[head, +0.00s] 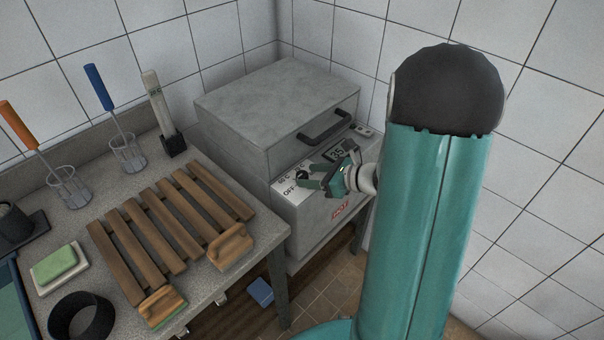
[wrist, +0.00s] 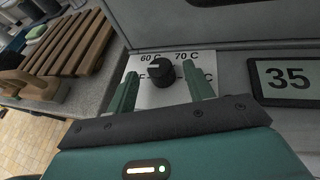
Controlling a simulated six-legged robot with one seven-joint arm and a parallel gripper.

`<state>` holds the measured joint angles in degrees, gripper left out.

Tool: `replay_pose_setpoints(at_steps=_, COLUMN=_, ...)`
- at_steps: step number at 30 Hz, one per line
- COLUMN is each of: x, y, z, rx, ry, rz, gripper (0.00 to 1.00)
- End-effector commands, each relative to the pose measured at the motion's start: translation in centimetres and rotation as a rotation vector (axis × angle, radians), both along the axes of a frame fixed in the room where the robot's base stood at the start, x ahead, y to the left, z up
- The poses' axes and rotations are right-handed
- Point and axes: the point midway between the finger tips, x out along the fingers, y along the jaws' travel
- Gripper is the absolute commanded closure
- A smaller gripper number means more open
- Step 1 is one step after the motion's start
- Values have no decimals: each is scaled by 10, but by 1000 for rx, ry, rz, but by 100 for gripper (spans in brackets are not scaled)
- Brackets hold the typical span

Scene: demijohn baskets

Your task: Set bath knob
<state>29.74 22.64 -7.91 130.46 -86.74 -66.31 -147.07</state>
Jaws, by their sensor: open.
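The bath knob (wrist: 160,74) is a small round black dial on a white plate (wrist: 142,96) on the front of the grey water bath (head: 285,100). The plate reads 60 C and 70 C above the knob, with OFF at the left in the head view; other lettering is partly hidden. Which mark the knob points to is too small to tell. In the head view the knob (head: 302,173) is by my fingertips. My gripper (head: 311,177) is open, its two green fingers on either side of the knob in the wrist view (wrist: 162,84). Contact cannot be told.
A display (wrist: 287,79) reading 35 sits right of the knob. The bath's lid has a dark handle (head: 325,124) above the panel. A bench (head: 265,225) with wooden slats (head: 170,225), brushes and wire baskets stands left. A blue block (head: 260,292) is low beside the bench leg.

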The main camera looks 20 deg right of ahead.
Motion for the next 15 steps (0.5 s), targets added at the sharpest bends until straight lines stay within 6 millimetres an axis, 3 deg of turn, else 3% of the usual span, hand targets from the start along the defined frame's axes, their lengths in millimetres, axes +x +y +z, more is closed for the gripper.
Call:
replay_pose_setpoints(at_steps=6, x=23, y=17, z=-11, rx=-1, ry=0, rz=1, gripper=48)
replay_pose_setpoints(at_steps=15, x=29, y=20, z=-13, rx=-1, ry=-1, rz=-1, gripper=48)
